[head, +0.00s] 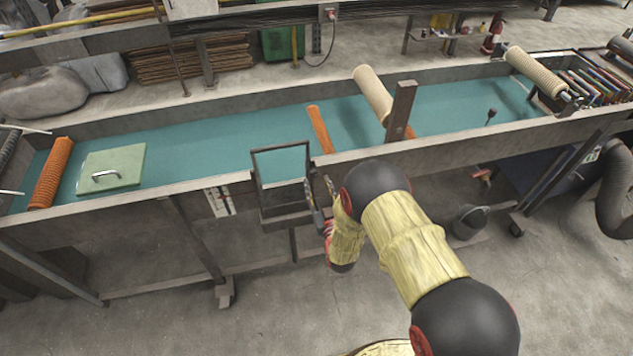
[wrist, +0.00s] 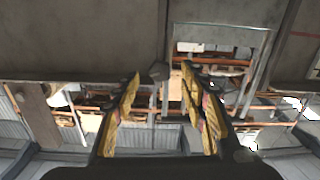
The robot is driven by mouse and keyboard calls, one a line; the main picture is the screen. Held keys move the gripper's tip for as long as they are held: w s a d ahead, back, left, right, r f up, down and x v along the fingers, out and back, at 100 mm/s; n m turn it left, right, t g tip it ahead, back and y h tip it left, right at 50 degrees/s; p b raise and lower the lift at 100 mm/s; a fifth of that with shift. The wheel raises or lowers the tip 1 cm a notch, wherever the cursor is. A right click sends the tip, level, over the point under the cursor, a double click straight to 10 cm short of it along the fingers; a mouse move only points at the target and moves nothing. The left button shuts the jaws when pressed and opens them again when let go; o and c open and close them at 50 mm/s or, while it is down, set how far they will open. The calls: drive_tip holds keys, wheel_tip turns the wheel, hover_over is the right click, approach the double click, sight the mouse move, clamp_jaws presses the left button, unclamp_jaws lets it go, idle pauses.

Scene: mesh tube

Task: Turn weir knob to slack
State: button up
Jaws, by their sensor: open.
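A box-like frame (head: 282,185), which looks like the weir, is fixed at the front wall of the long water trough (head: 150,205). It also shows in the wrist view (wrist: 262,62). A small dark knob-like piece (wrist: 159,72) appears between my fingertips in the wrist view, beyond them; I cannot tell for sure that it is the weir knob. No knob on the frame can be made out in the head view. My gripper (head: 319,187) is just right of the frame, in front of the trough wall. Its yellow fingers (wrist: 160,82) are open with nothing held between them.
A white label plate with red and black marks (head: 219,201) is on the trough front, left of the frame. An upright post (head: 401,110) rises right of my gripper. A green lidded panel (head: 112,166) and an orange roller (head: 50,172) lie left. Floor in front is mostly clear.

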sight(314, 172)
drive_tip(key=shift+x, duration=1.15)
drive_tip(key=shift+c, duration=1.1)
clamp_jaws()
